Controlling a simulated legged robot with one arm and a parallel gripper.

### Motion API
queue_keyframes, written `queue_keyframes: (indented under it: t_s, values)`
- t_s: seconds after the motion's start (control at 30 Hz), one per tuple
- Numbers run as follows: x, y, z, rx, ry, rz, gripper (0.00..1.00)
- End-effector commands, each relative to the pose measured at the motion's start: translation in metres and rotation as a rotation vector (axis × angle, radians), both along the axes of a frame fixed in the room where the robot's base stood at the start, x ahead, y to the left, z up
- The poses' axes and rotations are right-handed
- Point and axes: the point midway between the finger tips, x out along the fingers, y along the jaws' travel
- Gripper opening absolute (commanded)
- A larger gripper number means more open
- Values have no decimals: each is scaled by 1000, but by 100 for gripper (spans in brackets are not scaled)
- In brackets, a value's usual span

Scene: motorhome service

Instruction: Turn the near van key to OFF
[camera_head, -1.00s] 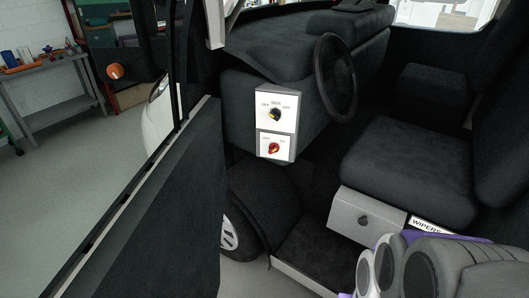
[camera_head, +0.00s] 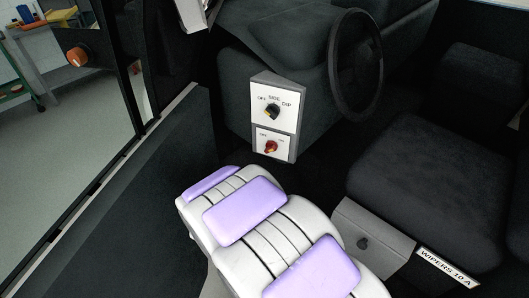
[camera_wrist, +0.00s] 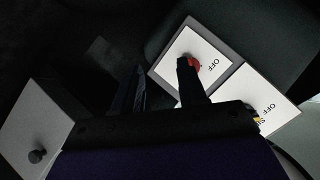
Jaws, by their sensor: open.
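A white panel on the dash holds a red key-like knob (camera_head: 271,147) on its lower plate (camera_head: 262,154). That plate has small labels at both sides of the knob; the left one looks like OFF. I cannot tell which label the knob points to. In the wrist view the red knob (camera_wrist: 194,63) is partly hidden behind the right finger, near the word OFF. My gripper (camera_wrist: 160,66) is open, its two dark fingers apart with nothing held between them. Whether the right finger touches the knob cannot be told.
Above it is a black knob with a yellow mark (camera_head: 272,111), labelled OFF, SIDE, DIP. The steering wheel (camera_head: 359,66) is at upper right. The open door (camera_head: 150,190) stands left.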

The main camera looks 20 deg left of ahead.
Motion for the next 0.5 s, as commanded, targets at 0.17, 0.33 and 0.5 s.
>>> queue_keyframes:
  t_s: [0.17,0.33,0.5]
  values:
    - [-25,11,-5,-32,-232,-81,42]
    - [-47,17,1,-50,-406,-114,42]
    - [-54,16,7,-51,-478,-124,42]
